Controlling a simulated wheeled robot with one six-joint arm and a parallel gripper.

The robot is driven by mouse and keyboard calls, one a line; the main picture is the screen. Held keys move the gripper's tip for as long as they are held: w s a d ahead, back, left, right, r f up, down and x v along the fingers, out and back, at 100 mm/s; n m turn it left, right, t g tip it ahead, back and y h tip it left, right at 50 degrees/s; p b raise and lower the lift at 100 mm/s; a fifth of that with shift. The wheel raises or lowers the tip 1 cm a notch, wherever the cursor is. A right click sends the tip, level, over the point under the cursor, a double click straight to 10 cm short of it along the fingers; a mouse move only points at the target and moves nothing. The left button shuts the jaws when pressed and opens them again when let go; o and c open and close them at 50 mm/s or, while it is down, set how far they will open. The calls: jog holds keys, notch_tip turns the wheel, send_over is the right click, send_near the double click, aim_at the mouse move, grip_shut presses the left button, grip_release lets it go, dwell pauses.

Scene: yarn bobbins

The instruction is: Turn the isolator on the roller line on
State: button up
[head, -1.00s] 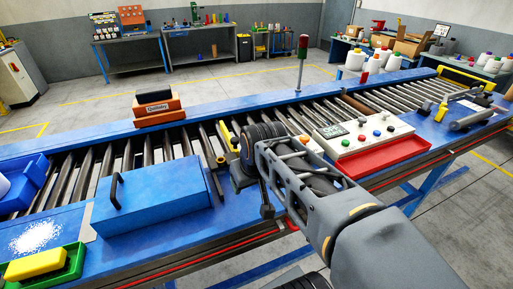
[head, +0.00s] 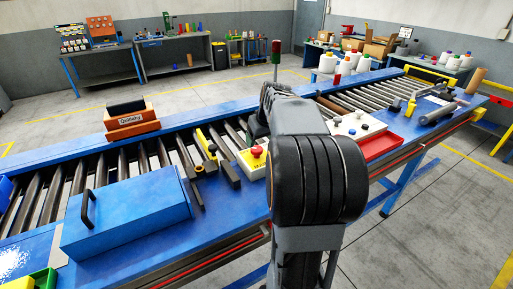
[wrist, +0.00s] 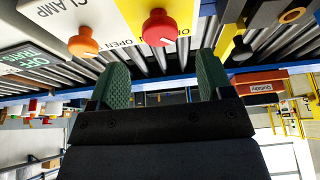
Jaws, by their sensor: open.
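A yellow box with a red knob (head: 257,152), seemingly the isolator, sits on the roller line just left of my arm in the head view. In the wrist view the red knob (wrist: 158,28) shows at the top centre on its yellow plate, with partly cut-off lettering beside it. My gripper (wrist: 160,78) is open and empty, its two green pads apart. The knob appears beyond the fingertips and between them in the picture, not touched. In the head view my arm hides most of the gripper.
A white panel with an orange knob (wrist: 83,42) and the word CLAMP adjoins the yellow box. In the head view, a blue case (head: 128,218) lies at left, a red tray (head: 382,146) at right, and a yellow-handled tool (head: 205,145) left of the box.

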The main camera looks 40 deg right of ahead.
aim_at(257, 149)
jog(key=shift+p+x, duration=0.3)
jog(key=shift+x, duration=2.9)
jog(key=shift+c, duration=0.5)
jog(key=c, duration=0.8)
